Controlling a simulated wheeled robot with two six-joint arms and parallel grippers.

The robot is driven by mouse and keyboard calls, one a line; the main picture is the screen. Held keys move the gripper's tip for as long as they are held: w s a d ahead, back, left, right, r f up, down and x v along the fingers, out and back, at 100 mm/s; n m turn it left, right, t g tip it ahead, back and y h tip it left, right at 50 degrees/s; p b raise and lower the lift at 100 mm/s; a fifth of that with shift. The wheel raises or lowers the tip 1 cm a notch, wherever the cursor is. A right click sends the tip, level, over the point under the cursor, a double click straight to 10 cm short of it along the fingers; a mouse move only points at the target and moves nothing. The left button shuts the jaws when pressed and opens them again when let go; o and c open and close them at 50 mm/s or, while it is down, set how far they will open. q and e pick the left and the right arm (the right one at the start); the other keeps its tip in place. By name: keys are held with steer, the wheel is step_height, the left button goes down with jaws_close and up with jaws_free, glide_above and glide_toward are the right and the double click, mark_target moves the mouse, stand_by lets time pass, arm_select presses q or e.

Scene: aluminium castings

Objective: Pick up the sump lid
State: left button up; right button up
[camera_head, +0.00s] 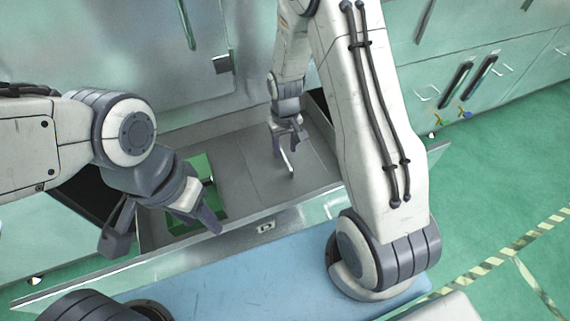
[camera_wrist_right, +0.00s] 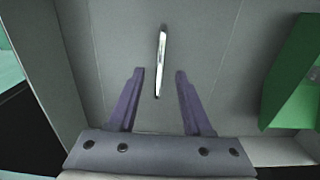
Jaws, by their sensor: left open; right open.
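The sump lid appears to be a flat grey panel (camera_head: 262,178) set in the open metal drawer or trough, with seams at its sides. It also fills the middle of the right wrist view (camera_wrist_right: 120,45). A thin shiny metal bar (camera_wrist_right: 160,62), like a handle, stands out on the panel. My right gripper (camera_head: 289,146) is open over the panel. In the right wrist view, its two fingers (camera_wrist_right: 158,80) point at the panel, with the bar's near end between the fingertips. My left gripper (camera_head: 162,226) is open and empty above the drawer's front left.
A green box or frame (camera_head: 202,160) lies left of the panel in the drawer. The drawer's front wall (camera_head: 255,229) stands between the panel and the blue surface (camera_head: 270,268). Cabinets (camera_head: 480,60) line the back. Green floor (camera_head: 500,215) is free at right.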

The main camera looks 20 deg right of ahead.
mark_target(284, 155)
steer(key=f, duration=0.5)
steer(key=shift+w+f+b, duration=0.15)
steer(key=shift+w+b, duration=0.1)
steer(key=shift+b, duration=0.05)
jaws_close()
stand_by(1.1)
